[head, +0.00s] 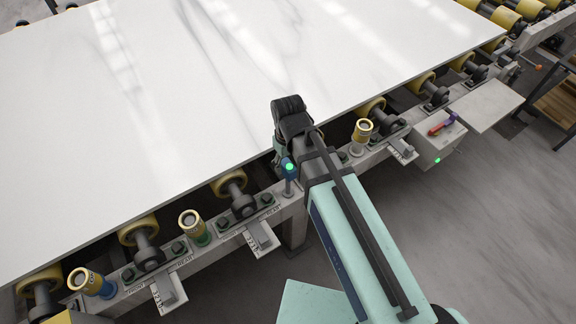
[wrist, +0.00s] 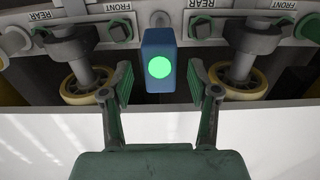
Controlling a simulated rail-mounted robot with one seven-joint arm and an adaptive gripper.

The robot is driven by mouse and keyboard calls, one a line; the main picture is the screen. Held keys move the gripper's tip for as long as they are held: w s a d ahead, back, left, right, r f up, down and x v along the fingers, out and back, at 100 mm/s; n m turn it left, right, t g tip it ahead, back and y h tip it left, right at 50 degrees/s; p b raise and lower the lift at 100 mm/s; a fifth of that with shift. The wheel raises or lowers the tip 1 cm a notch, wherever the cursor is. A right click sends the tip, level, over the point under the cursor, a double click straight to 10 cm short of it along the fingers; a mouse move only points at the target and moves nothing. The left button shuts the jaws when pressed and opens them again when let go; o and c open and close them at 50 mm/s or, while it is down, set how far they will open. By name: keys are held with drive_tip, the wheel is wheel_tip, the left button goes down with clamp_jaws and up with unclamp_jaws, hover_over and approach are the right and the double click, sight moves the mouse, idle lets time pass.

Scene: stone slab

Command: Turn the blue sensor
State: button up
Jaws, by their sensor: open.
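The blue sensor (wrist: 158,42) is a small upright block with a lit green round light facing the camera in the wrist view. In the head view the sensor (head: 289,171) stands on a thin post on the grey rail at the slab's near edge, partly hidden by my arm. My gripper (wrist: 160,80) is open, with one finger to the left and one to the right of the sensor and gaps showing on both sides. In the head view my gripper (head: 282,156) is mostly hidden and sits right at the sensor.
A large white slab (head: 150,110) lies on yellow rollers (head: 229,184). Yellow-topped cylinders (head: 194,222) and small brackets (head: 168,290) line the rail. A grey box (head: 437,148) with a red-and-purple handle (head: 442,124) is at the right. Open floor lies in front.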

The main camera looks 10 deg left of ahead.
sight(288, 165)
wheel_tip(288, 165, up, 9)
drive_tip(key=shift+r, duration=0.15)
idle(0.6)
drive_tip(key=w+d+f+m, duration=0.1)
drive_tip(key=d+f+m, duration=0.4)
drive_tip(key=d+f, duration=0.85)
drive_tip(key=w+d+f+m, duration=0.1)
drive_tip(key=d+f+m, duration=0.3)
drive_tip(key=d+f, duration=0.9)
drive_tip(key=s+d+f+g, duration=0.1)
drive_tip(key=s+f, duration=0.4)
drive_tip(key=s, duration=0.5)
drive_tip(key=s+d+f+g, duration=0.1)
drive_tip(key=s+f+g, duration=0.2)
drive_tip(key=s, duration=0.7)
drive_tip(key=s+d+f+g, duration=0.1)
drive_tip(key=s+f+g, duration=0.1)
drive_tip(key=s+f, duration=0.5)
drive_tip(key=s, duration=0.3)
drive_tip(key=shift+d+f+g, duration=0.35)
drive_tip(key=shift+f+g, duration=0.05)
